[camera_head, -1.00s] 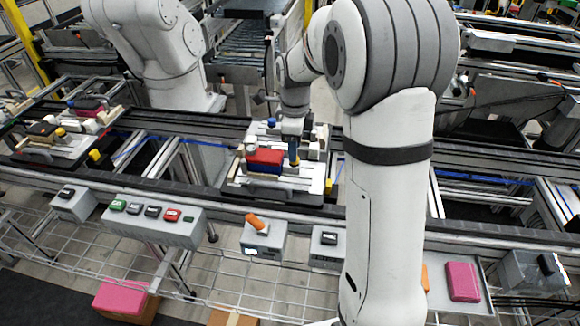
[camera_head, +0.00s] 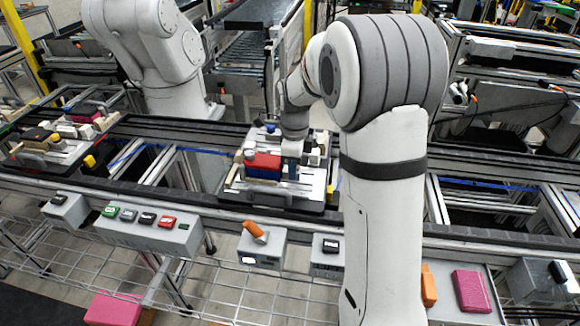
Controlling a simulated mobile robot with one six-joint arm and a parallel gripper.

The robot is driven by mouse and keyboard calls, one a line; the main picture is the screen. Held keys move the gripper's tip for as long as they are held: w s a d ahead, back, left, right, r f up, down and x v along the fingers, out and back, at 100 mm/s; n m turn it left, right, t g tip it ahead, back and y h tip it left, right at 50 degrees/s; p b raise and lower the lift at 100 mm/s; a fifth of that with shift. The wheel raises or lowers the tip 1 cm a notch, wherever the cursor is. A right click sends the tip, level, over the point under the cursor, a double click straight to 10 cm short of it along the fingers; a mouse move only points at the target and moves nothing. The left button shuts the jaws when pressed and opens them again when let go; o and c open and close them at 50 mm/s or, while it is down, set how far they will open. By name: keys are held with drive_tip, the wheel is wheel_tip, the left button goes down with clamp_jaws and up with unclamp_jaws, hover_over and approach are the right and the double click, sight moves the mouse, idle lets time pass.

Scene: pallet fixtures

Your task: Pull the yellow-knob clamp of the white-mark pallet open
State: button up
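The pallet (camera_head: 240,190) at the middle of the conveyor carries a red block (camera_head: 262,165), pale clamp parts and a blue knob (camera_head: 270,127) at its back. A pale knob (camera_head: 249,154) stands at the left of the red block. My gripper (camera_head: 291,168) points down over this pallet, just right of the red block. Its fingers are small and partly merged with the fixture, so I cannot tell whether they are open or shut on something. I cannot make out a yellow knob or a white mark on this pallet; my gripper and wrist cover part of it.
Another pallet (camera_head: 62,158) with blocks and a yellow knob (camera_head: 56,135) stands on the conveyor at left. A button box (camera_head: 150,228) and a box with an orange lever (camera_head: 254,230) line the front rail. A tray with a pink block (camera_head: 471,291) is at lower right.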

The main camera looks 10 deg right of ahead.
drive_tip(key=shift+c, duration=1.3)
drive_tip(key=shift+d, duration=0.2)
drive_tip(key=shift+s+d, duration=0.25)
drive_tip(key=shift+d, duration=0.25)
drive_tip(key=shift+s+d, duration=0.25)
drive_tip(key=shift+d, duration=0.25)
drive_tip(key=o, duration=0.8)
drive_tip(key=shift+c, duration=0.2)
wheel_tip(320, 180, up, 8)
drive_tip(key=p, duration=0.5)
drive_tip(key=shift+p, duration=0.3)
